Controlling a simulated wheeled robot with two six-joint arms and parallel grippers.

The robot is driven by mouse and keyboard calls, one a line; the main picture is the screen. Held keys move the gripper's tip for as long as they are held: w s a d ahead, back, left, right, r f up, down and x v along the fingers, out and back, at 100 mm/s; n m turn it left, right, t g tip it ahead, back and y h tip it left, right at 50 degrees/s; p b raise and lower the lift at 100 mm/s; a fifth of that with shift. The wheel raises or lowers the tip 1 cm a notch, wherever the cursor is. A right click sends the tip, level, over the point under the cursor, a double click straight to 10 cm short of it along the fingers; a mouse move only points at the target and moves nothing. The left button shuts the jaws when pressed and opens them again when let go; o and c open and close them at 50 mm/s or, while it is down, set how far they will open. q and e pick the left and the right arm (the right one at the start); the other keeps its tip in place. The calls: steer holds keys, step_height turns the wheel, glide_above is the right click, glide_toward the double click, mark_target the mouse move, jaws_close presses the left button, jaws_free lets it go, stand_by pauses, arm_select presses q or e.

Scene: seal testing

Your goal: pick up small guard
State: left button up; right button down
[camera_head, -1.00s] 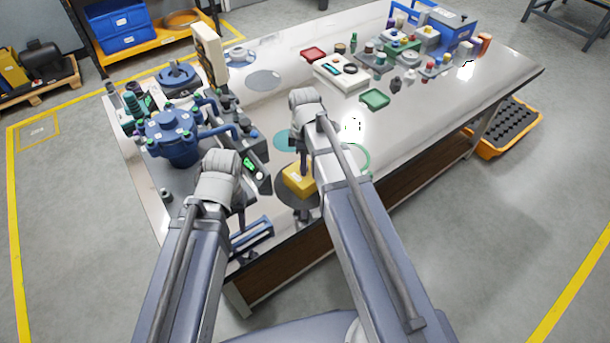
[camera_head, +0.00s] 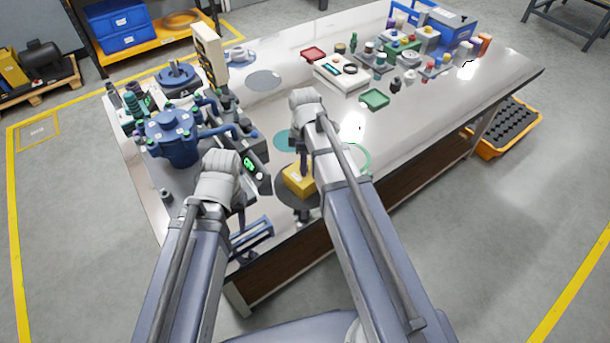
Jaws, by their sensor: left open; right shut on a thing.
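A yellow block-shaped part (camera_head: 297,181) with a small pale label is at the near edge of the table, over a dark round disc (camera_head: 284,198). It may be the small guard; I cannot tell for sure. My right gripper (camera_head: 304,168) points down and is shut on this yellow part; the arm hides some of its right side. Whether the part touches the disc is unclear. My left gripper (camera_head: 241,222) is open and points down over a blue frame-like fixture (camera_head: 252,237) at the near left edge. My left wrist hides most of its fingers.
A blue pump-like vessel (camera_head: 174,143) with pipes stands at the left of the table. A small device with a green display (camera_head: 250,163) is between the arms. A green tray (camera_head: 375,99), a white instrument (camera_head: 342,74) and several small parts stand further back. The table's right front is clear.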

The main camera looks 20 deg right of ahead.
steer(key=shift+r, duration=0.1)
stand_by(0.3)
arm_select(q)
step_height(320, 180, up, 10)
steer(key=p, duration=1)
arm_select(e)
step_height(320, 180, up, 10)
